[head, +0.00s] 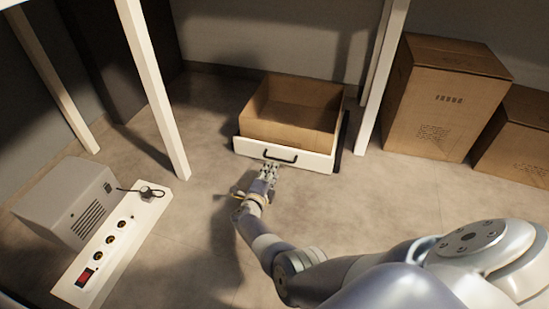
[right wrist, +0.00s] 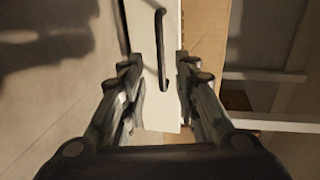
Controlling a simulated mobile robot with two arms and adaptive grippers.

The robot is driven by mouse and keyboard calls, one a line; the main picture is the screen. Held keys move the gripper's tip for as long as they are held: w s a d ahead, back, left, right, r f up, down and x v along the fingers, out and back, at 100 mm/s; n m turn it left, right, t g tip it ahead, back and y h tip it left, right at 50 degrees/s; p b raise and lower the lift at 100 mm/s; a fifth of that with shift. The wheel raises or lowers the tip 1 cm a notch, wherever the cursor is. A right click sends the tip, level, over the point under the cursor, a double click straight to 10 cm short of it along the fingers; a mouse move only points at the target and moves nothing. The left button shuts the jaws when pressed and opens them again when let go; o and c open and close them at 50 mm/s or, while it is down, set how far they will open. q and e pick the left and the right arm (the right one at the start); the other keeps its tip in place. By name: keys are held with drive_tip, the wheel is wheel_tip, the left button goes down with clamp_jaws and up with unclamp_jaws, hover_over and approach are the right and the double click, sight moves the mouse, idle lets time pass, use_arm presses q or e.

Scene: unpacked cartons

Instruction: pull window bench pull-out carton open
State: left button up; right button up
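The pull-out carton (head: 293,106) is an open-topped brown box on the floor with a white front panel (head: 318,162). A black bar handle (head: 280,158) is on that panel. My right gripper (head: 268,169) is just in front of the panel, close to the handle. In the right wrist view my right gripper (right wrist: 158,75) has its fingers spread, with the black handle (right wrist: 162,50) and the white panel (right wrist: 161,100) showing in the gap. I cannot tell whether a finger touches the handle. The carton's inside looks empty. My left gripper is in no view.
Closed brown cartons (head: 443,98) stand to the right, behind a white post (head: 382,85). Another white post (head: 152,88) stands left of the carton. A grey box (head: 68,200) and a white socket strip (head: 117,246) lie at the left. The floor before the carton is mostly clear.

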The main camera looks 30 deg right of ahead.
sight(278, 159)
drive_tip(key=b+x, duration=0.5)
drive_tip(key=x, duration=0.3)
drive_tip(key=shift+f, duration=0.2)
drive_tip(key=shift+w+d+b, duration=0.3)
drive_tip(key=shift+d+b, duration=0.05)
drive_tip(key=shift+b, duration=0.15)
drive_tip(key=shift+r, duration=0.1)
clamp_jaws()
